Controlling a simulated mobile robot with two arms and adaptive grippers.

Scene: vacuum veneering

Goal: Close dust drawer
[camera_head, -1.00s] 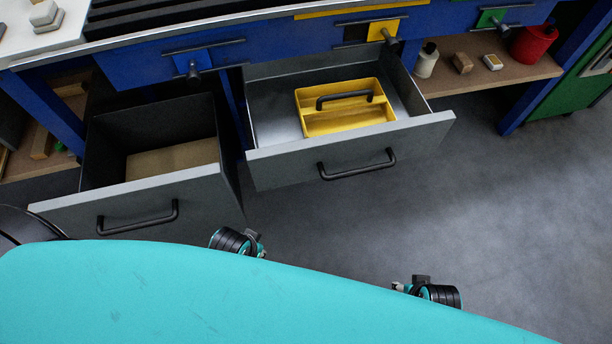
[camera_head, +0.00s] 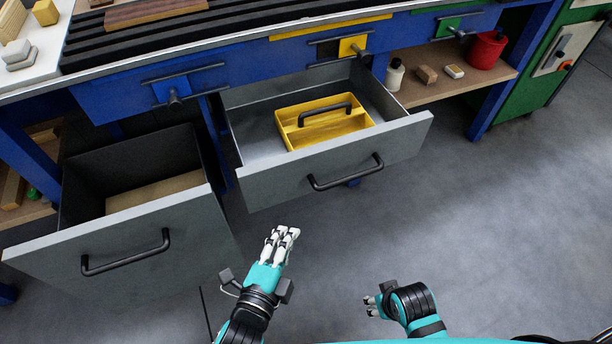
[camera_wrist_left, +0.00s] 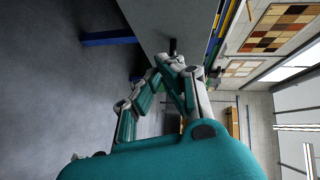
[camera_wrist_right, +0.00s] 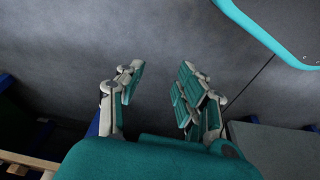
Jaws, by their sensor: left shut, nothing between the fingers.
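Two grey drawers stand open under the blue bench. The deep left drawer (camera_head: 190,222) has a black bar handle (camera_head: 126,255) and a tan layer on its floor; which drawer is the dust drawer is not labelled. The right drawer (camera_head: 275,187) has a black handle (camera_head: 346,174) and holds a yellow tote (camera_head: 343,128). My left gripper (camera_head: 284,236) is shut and empty, in front of the gap between the drawers, apart from both. The left wrist view shows its fingers (camera_wrist_left: 168,62) together. My right gripper (camera_head: 371,304) is open and empty, lower right; its fingers (camera_wrist_right: 157,85) are apart.
A lower shelf (camera_head: 455,82) at right carries a white bottle (camera_head: 395,75), small blocks and a red can (camera_head: 486,50). A green cabinet (camera_head: 545,60) stands at far right. The grey floor (camera_head: 480,220) in front of the right drawer is clear.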

